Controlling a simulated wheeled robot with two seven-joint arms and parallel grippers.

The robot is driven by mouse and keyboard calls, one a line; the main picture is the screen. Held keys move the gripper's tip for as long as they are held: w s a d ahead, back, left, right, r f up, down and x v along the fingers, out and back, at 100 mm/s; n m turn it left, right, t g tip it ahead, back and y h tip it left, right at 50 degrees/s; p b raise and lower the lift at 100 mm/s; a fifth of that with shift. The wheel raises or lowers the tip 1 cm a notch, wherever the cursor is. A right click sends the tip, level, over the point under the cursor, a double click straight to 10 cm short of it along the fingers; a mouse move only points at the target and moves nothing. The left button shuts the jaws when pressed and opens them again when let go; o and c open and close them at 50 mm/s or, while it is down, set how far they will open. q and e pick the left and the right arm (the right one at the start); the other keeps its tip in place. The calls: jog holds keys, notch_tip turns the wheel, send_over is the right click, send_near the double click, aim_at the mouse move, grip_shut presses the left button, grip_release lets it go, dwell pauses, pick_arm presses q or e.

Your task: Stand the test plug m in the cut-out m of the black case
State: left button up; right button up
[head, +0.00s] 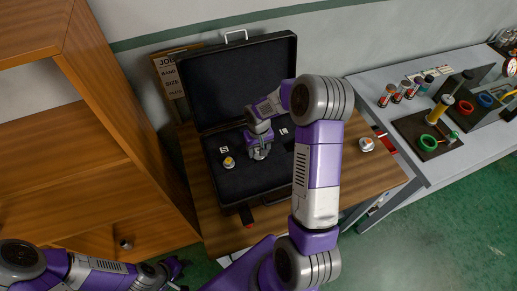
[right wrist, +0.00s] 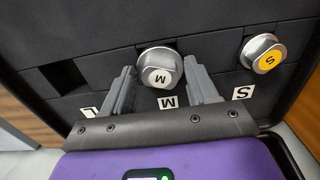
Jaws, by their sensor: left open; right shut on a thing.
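The black case (head: 245,187) lies open on the wooden bench with its lid up. My right gripper (head: 260,150) is inside it. In the right wrist view my right gripper (right wrist: 159,70) is shut on test plug m (right wrist: 160,68), a silver hex plug with a white M face. The plug is over the row of cut-outs, in line with the M label (right wrist: 168,102). My fingers and the plug's head hide cut-out m, so I cannot tell how deep it sits. My left gripper (head: 177,274) is open and empty, low at the left, away from the case.
A yellow-faced S plug (right wrist: 264,53) stands beside the S label (right wrist: 243,92). An empty dark cut-out (right wrist: 64,78) is on the L side. A white-and-orange plug (head: 366,144) is on the bench (head: 345,175) right of the case. A wooden cabinet (head: 90,130) stands left.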

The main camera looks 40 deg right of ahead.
jog(key=shift+f, duration=0.25)
jog(key=o, duration=1.2)
jog(key=shift+r, duration=0.1)
jog(key=shift+r, duration=0.2)
notch_tip(320, 180, up, 12)
jog(key=shift+p, duration=0.3)
